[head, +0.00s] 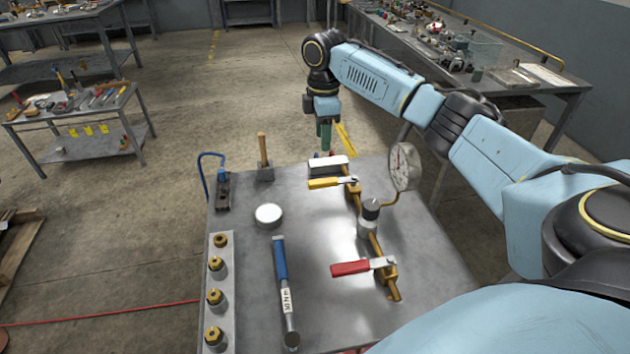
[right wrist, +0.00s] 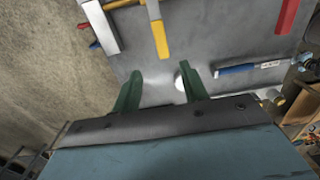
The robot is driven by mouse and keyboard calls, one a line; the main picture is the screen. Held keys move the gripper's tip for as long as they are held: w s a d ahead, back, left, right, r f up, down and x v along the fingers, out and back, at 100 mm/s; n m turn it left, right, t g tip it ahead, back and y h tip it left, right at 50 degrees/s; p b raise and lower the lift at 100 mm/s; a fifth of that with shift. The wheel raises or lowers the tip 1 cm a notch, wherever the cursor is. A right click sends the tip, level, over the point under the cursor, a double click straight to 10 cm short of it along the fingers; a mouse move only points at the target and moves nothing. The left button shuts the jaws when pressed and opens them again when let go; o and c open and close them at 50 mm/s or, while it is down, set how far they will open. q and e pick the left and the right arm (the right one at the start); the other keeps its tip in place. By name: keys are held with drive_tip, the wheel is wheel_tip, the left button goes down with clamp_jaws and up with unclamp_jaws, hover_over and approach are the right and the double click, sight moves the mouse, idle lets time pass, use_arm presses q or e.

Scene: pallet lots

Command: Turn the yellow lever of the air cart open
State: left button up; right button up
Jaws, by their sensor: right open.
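The yellow lever (head: 325,183) sits on the far part of the brass pipe (head: 377,245) on the air cart (head: 315,310). It points left, crosswise to the pipe. It also shows in the right wrist view (right wrist: 160,38), ahead of my fingers. My right gripper (head: 325,140) points down at the cart's far edge, beyond the yellow lever and apart from it. In the right wrist view its green fingers (right wrist: 162,82) are spread, with nothing held between them. My left gripper is not in view.
A pale-handled lever (head: 330,163) lies just beyond the yellow one. A red lever (head: 350,268) is at the pipe's near end. A gauge (head: 403,167) stands at right. A blue-handled wrench (head: 281,262), a white disc (head: 268,214) and a hammer (head: 264,160) are on the top.

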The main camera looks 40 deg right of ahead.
sight(323, 181)
drive_tip(key=f+b, duration=0.1)
drive_tip(key=f, duration=1.1)
drive_tip(key=shift+s+f+b, duration=0.15)
drive_tip(key=shift+s+b, duration=0.05)
drive_tip(key=shift+b, duration=0.15)
drive_tip(key=shift+f, duration=0.45)
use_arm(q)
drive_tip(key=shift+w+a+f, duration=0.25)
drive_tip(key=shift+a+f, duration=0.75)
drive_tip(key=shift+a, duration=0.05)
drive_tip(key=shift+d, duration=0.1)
use_arm(e)
drive_tip(key=shift+c, duration=0.8)
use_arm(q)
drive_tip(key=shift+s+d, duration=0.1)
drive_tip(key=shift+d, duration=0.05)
use_arm(e)
clamp_jaws()
